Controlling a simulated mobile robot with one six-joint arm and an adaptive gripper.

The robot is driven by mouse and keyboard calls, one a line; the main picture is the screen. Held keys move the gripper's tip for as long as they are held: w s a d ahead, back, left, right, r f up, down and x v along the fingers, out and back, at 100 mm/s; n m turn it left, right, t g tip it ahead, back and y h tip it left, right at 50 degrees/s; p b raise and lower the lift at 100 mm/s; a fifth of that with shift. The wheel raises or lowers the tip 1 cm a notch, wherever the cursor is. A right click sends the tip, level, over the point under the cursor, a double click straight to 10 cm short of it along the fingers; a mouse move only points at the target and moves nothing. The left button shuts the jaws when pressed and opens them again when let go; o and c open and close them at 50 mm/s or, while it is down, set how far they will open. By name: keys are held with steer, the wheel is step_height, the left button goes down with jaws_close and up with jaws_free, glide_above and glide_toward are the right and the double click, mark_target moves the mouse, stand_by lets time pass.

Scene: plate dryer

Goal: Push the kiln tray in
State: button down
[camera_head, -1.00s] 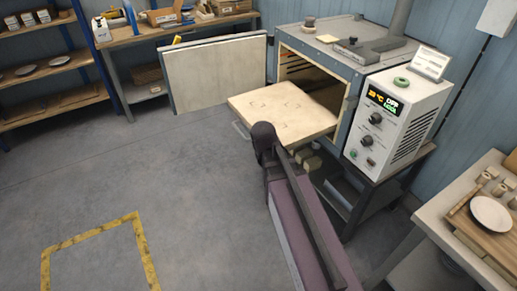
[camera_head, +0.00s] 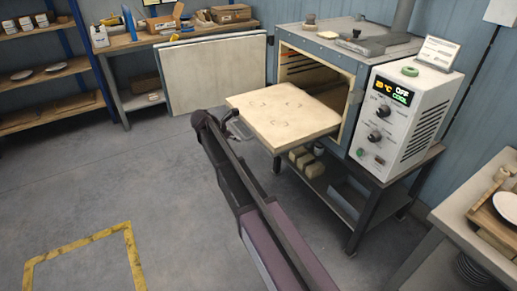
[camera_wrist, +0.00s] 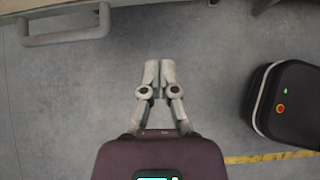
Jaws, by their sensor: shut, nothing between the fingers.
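The kiln tray (camera_head: 285,114), a pale square slab, sticks well out of the front of the open kiln (camera_head: 315,66). A grey handle (camera_head: 238,127) shows at its near left edge. In the wrist view the tray handle (camera_wrist: 66,37) is at the upper left, ahead of and left of my gripper (camera_wrist: 160,65). My gripper is shut and empty, its fingertips close together over bare floor and apart from the handle. In the head view the gripper is hidden, and only my arm shows in front of the tray's near left corner.
The kiln door (camera_head: 215,72) stands swung open to the left. The control box (camera_head: 403,120) at right reads OFF and COOL. A side table (camera_head: 480,213) with a white plate is at the right front. Shelves (camera_head: 45,70) and a workbench (camera_head: 165,36) line the back. The left floor is clear.

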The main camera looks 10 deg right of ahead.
steer(key=shift+w+a, duration=0.1)
steer(key=shift+w, duration=0.05)
steer(key=shift+f, duration=0.15)
steer(key=b, duration=0.7)
glide_toward(263, 145)
steer(key=x, duration=0.6)
steer(key=shift+a+f, duration=0.2)
steer(key=shift+f, duration=0.2)
steer(key=shift+d, duration=0.6)
